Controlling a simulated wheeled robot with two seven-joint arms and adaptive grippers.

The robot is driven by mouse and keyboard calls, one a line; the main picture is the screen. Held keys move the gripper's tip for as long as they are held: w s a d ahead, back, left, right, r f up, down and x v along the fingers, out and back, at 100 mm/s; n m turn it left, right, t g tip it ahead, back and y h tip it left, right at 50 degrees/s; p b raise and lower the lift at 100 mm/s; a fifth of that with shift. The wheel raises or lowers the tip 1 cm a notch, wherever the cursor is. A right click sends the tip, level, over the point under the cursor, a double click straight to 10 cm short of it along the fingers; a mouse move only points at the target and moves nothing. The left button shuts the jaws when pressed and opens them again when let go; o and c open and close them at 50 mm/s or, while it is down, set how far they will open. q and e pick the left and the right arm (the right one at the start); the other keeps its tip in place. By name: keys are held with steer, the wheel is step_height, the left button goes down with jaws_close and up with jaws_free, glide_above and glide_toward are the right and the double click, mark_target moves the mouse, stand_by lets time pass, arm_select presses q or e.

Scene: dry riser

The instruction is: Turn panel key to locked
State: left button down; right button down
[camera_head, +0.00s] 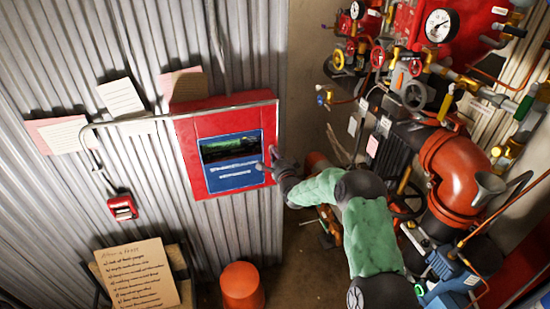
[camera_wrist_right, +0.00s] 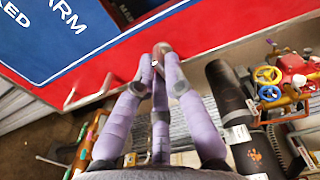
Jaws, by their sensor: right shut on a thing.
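The red panel (camera_head: 190,157) hangs on the corrugated wall, with a dark green screen and a blue label. It also shows at the top of the wrist view (camera_wrist_right: 110,72), where part of its lettering reads "ARM". My right gripper (camera_head: 272,160) is at the panel's right edge, beside the blue label. In the right wrist view its purple fingers (camera_wrist_right: 160,62) are closed together at the red face, on what appears to be the panel key. The key is mostly hidden by the fingertips, and I cannot tell its turn angle. My left gripper is not in view.
A grey pipe (camera_head: 180,117) runs across the panel's top to a small red box (camera_head: 122,207). Red valves and gauges (camera_head: 440,25) and a large red pipe (camera_head: 455,165) crowd the right. An orange bucket (camera_head: 242,287) stands below the panel, near a handwritten board (camera_head: 135,275).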

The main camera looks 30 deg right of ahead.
steer(key=shift+d+n+b, duration=0.15)
steer(key=shift+n+b, duration=8.25)
steer(key=shift+b, duration=0.85)
steer(key=shift+r, duration=0.1)
steer(key=c, duration=1.3)
jaws_free()
steer(key=shift+s, duration=0.1)
steer(key=v, duration=1.2)
